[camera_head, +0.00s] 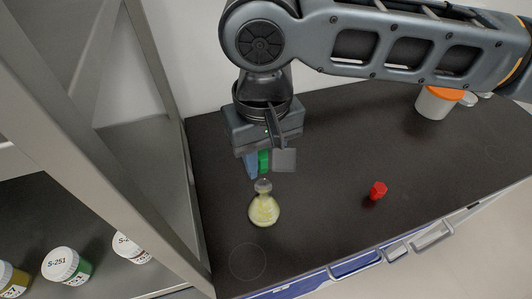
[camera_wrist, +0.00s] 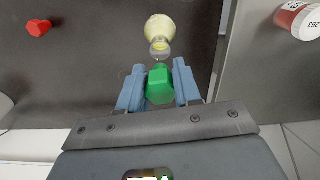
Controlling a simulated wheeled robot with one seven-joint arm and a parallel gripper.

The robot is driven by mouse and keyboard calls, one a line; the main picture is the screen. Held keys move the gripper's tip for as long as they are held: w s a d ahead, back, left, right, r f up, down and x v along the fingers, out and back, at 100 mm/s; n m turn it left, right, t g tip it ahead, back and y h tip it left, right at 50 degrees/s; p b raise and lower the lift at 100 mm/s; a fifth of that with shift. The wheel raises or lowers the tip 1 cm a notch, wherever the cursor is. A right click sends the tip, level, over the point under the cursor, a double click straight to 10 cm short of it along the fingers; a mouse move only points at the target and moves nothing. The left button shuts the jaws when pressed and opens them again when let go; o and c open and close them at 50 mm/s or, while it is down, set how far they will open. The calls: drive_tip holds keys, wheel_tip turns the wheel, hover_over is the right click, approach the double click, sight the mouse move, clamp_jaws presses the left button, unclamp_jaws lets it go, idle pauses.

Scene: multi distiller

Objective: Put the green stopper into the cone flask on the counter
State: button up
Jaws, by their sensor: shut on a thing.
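My gripper (camera_head: 265,162) is shut on the green stopper (camera_head: 263,160), holding it above the counter. In the wrist view the green stopper (camera_wrist: 159,84) sits between the two blue fingers of the gripper (camera_wrist: 158,90). The cone flask (camera_head: 264,208), clear with pale yellow contents, stands upright on the dark counter (camera_head: 320,230). In the head view its neck is just below the stopper. In the wrist view the flask (camera_wrist: 159,28) lies just beyond the fingertips, with its mouth close to the stopper. The exact gap is hard to tell.
A red stopper (camera_head: 378,190) lies on the counter to the right of the flask. A white tub with an orange lid (camera_head: 437,101) stands at the back right. A grey metal shelf frame (camera_head: 118,140) rises at the left, with several labelled jars (camera_head: 66,265). The middle of the counter is clear.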

sight(264, 172)
drive_tip(key=shift+f+b, duration=1.8)
drive_tip(key=shift+f, duration=0.6)
drive_tip(key=shift+p, duration=0.75)
drive_tip(key=shift+f+b, duration=0.65)
drive_tip(key=shift+f, duration=0.7)
idle(0.6)
drive_tip(key=o, duration=1.1)
